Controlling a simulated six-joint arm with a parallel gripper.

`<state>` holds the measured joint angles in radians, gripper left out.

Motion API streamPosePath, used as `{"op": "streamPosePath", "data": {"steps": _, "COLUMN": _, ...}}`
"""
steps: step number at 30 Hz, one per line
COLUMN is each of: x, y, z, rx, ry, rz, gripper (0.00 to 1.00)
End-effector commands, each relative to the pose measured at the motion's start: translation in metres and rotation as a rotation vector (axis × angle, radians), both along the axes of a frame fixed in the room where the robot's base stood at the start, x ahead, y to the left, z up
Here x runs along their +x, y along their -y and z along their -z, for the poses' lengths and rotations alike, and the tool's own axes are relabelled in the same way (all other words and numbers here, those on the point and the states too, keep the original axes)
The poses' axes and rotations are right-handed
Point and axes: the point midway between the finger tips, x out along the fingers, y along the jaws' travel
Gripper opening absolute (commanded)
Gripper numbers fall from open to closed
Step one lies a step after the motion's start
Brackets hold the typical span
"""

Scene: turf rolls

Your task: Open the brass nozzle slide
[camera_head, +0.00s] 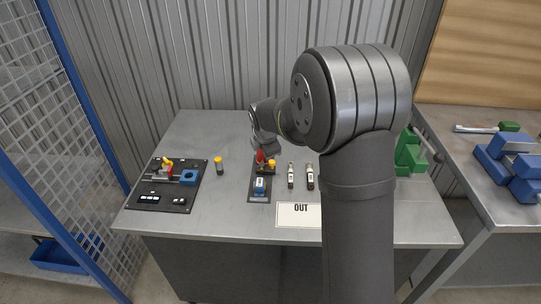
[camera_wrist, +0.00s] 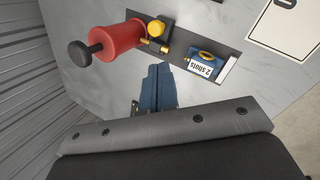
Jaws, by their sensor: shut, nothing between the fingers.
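In the wrist view, a small brass fitting (camera_wrist: 152,46) sits below a yellow cap (camera_wrist: 155,28), beside a red cylinder (camera_wrist: 117,41) with a black knob (camera_wrist: 80,53). I cannot tell its slide's position. The dark plate (camera_wrist: 185,45) also carries a blue block (camera_wrist: 204,60) labelled "2 shots". In the head view, the red cylinder (camera_head: 261,157) and blue block (camera_head: 260,186) stand mid-table. My gripper (camera_wrist: 157,68) is shut and empty, its blue fingertips near the brass fitting; contact is unclear. In the head view its fingers are too small to tell.
A black panel (camera_head: 155,196) with a second red-and-yellow device lies at left. An OUT card (camera_head: 299,216) lies in front. A green vise (camera_head: 408,160) is partly behind my arm.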

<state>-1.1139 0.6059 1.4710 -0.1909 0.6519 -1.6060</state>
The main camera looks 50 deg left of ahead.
Motion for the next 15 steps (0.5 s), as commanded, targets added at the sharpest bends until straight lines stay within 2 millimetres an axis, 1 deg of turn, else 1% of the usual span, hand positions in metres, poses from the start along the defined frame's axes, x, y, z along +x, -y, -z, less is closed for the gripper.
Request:
{"op": "streamPosePath", "data": {"steps": 3, "x": 0.003, "y": 0.001, "z": 0.002, "rx": 0.116, "ry": -0.092, "rz": 0.234, "gripper": 0.0}}
{"op": "streamPosePath", "data": {"steps": 15, "x": 0.017, "y": 0.004, "z": 0.004, "rx": 0.505, "ry": -0.471, "rz": 1.039, "gripper": 0.0}}
